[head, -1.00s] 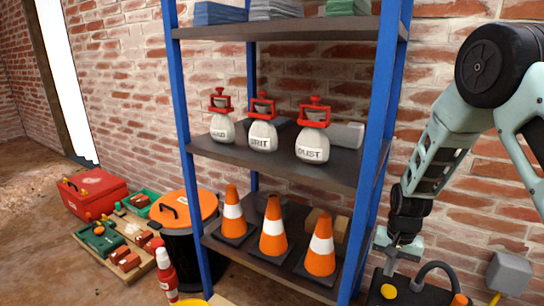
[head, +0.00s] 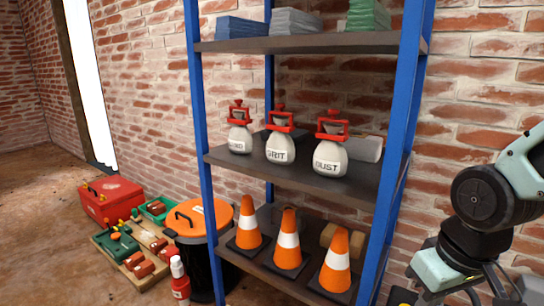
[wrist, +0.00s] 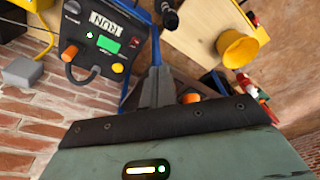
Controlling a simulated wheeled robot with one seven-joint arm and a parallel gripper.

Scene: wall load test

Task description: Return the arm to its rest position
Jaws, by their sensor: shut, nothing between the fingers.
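My arm (head: 490,195) is folded at the right edge in the head view, with its black joint and pale green hand low beside the shelf's right post. My gripper (wrist: 156,72) shows in the wrist view as narrow grey fingers, shut and empty, beyond the pale green hand body with its lit strip. The fingertips are hard to make out in the head view. The gripper touches nothing that I can see.
A blue-post shelf (head: 408,115) stands close left of my arm, holding labelled bags (head: 330,158) and orange cones (head: 337,262). The brick wall is behind. Floor at far left is clear.

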